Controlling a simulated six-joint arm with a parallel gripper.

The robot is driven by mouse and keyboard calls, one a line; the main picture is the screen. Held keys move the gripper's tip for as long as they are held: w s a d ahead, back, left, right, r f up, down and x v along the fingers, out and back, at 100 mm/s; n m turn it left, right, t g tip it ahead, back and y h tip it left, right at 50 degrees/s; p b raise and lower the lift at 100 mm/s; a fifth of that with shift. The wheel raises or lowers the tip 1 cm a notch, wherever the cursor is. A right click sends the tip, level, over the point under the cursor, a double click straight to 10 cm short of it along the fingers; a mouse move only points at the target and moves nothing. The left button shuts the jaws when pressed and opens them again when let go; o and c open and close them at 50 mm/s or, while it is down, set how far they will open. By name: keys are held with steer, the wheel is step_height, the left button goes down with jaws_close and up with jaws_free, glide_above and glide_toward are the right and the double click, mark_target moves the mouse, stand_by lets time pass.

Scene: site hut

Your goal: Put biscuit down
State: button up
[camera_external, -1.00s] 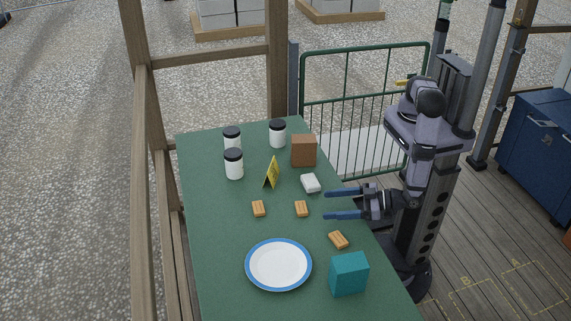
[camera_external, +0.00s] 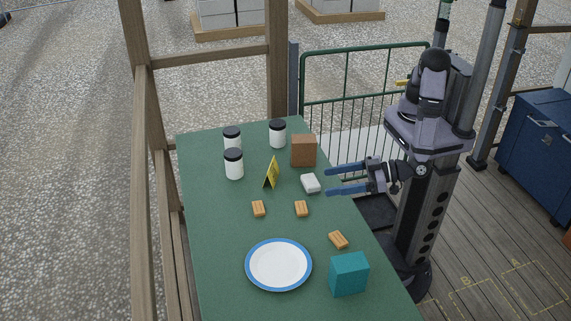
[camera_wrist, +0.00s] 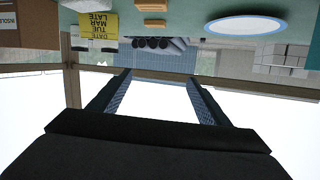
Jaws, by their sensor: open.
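Several biscuits lie on the green table: one at the left (camera_external: 259,208), one in the middle (camera_external: 301,209) and one nearer the front right (camera_external: 338,240). A white plate with a blue rim (camera_external: 278,265) lies on the table and looks empty; it also shows in the wrist view (camera_wrist: 245,27). My gripper (camera_external: 328,182) is open and empty at the table's right edge, above table height, right of the middle biscuit. In the wrist view my open fingers (camera_wrist: 160,82) have nothing between them. Biscuits show at the top of that view (camera_wrist: 152,8).
A teal box (camera_external: 348,274) stands right of the plate. A brown box (camera_external: 303,151), a small white item (camera_external: 310,183), a yellow sign (camera_external: 272,172) and black-lidded jars (camera_external: 233,164) stand toward the back. The table's left front is clear.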

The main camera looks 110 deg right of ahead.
steer(key=w+a+f+n+g+y+b, duration=0.1)
steer(key=w+a+n+g+y+b, duration=0.15)
steer(key=a+y, duration=0.4)
steer(key=w+a+n+g+y+b, duration=0.1)
steer(key=w+a+g+y, duration=0.2)
steer(key=a, duration=0.6)
steer(key=r+g+h+b, duration=0.1)
steer(key=g+h+b, duration=0.1)
steer(key=g+h, duration=0.3)
glide_above(303, 207)
steer(key=s, duration=0.4)
steer(key=shift+m+t+h, duration=0.25)
steer(key=shift+m, duration=0.1)
steer(key=f, duration=0.5)
steer(key=shift+w+d, duration=0.15)
steer(key=shift+w, duration=0.05)
steer(key=shift+p+x, duration=1)
steer(key=shift+x, duration=2.6)
steer(key=shift+a, duration=0.35)
